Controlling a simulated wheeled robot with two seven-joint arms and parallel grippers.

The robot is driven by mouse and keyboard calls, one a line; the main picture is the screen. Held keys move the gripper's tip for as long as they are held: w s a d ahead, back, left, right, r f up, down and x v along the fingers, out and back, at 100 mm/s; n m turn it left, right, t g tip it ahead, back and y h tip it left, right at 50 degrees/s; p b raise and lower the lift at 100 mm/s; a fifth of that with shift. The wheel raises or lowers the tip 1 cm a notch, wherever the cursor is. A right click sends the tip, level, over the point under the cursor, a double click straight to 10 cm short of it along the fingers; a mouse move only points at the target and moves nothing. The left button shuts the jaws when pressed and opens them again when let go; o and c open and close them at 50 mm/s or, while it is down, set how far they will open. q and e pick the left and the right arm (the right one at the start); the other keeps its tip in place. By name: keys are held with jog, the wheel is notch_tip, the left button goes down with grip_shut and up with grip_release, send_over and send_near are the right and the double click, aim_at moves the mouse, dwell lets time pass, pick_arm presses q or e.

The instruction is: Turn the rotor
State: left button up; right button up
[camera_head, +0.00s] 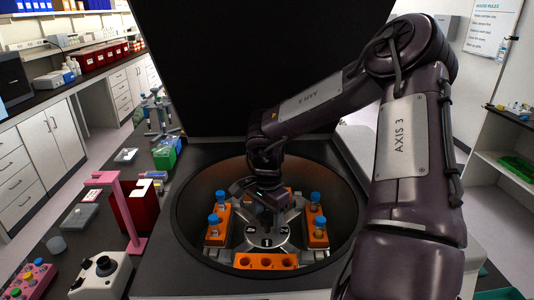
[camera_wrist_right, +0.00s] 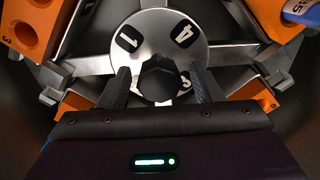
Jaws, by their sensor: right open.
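The rotor sits inside the round centrifuge bowl, with a silver numbered hub (camera_head: 267,240) that also shows in the wrist view (camera_wrist_right: 135,60). A black central knob (camera_wrist_right: 160,76) stands on the hub. Orange buckets sit around it; the front one (camera_head: 265,261) shows empty holes, and the left one (camera_head: 217,228) and right one (camera_head: 316,230) hold blue-capped tubes. My right gripper (camera_head: 269,212) reaches down over the hub. In the wrist view its open fingers (camera_wrist_right: 160,90) stand on either side of the knob; contact cannot be told. My left gripper is out of view.
The bowl wall (camera_head: 190,215) surrounds the rotor closely. The dark raised lid (camera_head: 230,60) stands behind. On the left bench are a pink stand (camera_head: 122,210), a red box (camera_head: 143,207), a green box (camera_head: 164,155) and a white device (camera_head: 102,276).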

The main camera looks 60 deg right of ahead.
aim_at(267, 216)
notch_tip(267, 216, up, 7)
jog(key=shift+f+b, duration=0.1)
jog(key=shift+b, duration=0.9)
jog(key=shift+r, duration=0.5)
